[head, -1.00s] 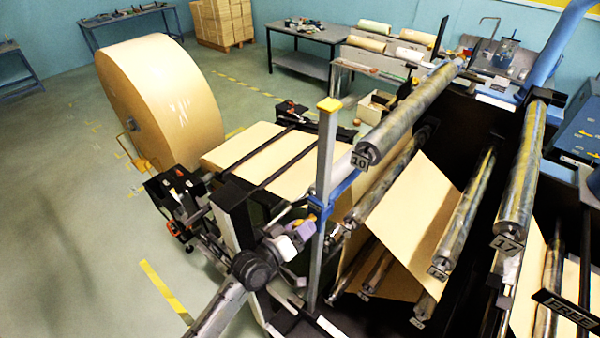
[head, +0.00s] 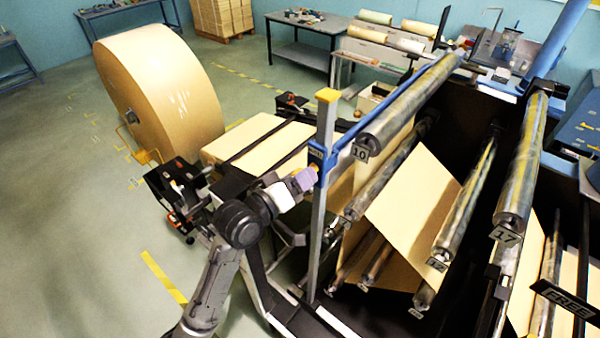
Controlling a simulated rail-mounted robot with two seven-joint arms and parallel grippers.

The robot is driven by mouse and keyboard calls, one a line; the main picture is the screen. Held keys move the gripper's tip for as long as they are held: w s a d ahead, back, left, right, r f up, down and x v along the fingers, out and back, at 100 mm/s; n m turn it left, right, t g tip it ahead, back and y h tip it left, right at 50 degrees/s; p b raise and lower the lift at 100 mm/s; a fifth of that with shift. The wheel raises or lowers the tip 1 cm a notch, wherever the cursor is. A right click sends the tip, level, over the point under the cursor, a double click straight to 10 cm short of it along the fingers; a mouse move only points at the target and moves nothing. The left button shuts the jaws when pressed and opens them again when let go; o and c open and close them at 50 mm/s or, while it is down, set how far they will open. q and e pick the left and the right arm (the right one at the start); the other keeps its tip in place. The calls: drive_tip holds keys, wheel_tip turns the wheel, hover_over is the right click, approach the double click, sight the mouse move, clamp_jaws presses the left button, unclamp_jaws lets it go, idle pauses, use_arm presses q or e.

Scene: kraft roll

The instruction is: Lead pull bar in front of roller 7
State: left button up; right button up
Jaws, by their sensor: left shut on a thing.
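The pull bar (head: 344,141) is a blue bar running away from a blue carriage on a grey upright post (head: 326,127) with a yellow cap. It is high on the post, just left of and along roller 10 (head: 408,107). Roller 7 (head: 376,181), a dark metal roller with a "7" tag at its near end, lies below roller 10, lower than the bar. My left gripper (head: 306,179) is at the carriage, shut on the near end of the pull bar; its fingertips are small and partly hidden. My right gripper is not in view.
A large kraft roll (head: 165,88) stands at the left. Brown web (head: 258,139) crosses dark bars, and a slanted web (head: 412,215) hangs among the rollers. Roller 17 (head: 522,165) is at the right.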

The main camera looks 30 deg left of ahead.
use_arm(q)
drive_tip(key=shift+r, duration=0.85)
drive_tip(key=shift+a, duration=0.1)
